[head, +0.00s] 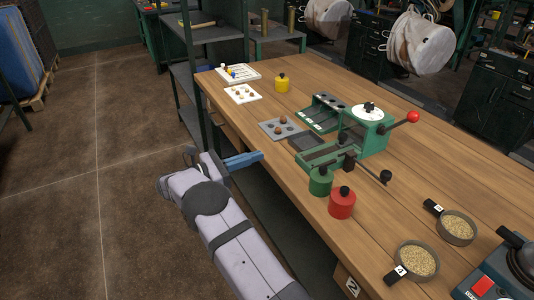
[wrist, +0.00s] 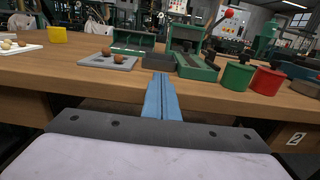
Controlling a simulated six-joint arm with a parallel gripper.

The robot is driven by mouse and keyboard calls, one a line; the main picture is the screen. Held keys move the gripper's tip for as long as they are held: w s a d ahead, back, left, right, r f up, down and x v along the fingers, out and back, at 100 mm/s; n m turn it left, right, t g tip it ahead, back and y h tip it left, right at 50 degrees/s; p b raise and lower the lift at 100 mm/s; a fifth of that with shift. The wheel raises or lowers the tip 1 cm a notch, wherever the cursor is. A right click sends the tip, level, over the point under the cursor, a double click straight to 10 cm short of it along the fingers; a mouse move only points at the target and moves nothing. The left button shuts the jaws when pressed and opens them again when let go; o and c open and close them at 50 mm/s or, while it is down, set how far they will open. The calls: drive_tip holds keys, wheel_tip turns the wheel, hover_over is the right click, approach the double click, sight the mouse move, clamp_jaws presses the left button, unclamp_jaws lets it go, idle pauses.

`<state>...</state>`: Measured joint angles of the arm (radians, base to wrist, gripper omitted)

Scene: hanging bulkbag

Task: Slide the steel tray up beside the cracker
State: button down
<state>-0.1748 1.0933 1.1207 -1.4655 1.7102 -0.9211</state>
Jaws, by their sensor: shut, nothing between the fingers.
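The green cracker (head: 370,138) stands on the bench with a white round top and a red-knobbed lever. It also shows in the wrist view (wrist: 190,45). The grey steel tray (head: 268,128) lies flat to its left, with a gap between them, and holds a few brown nuts; in the wrist view the tray (wrist: 122,66) is left of my fingers. My gripper (head: 260,156) has its blue fingers closed together and empty, at the bench's near edge, short of the tray. In the wrist view the fingers (wrist: 160,80) point at the bench.
A dark block (head: 303,142) sits between tray and cracker. A green rack (head: 322,112) stands behind. Green (head: 320,182) and red (head: 341,205) canisters stand nearer, right of my gripper. A yellow canister (head: 282,84) and white trays (head: 242,94) are at the far left.

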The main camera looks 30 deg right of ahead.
drive_tip(key=shift+a, duration=1.25)
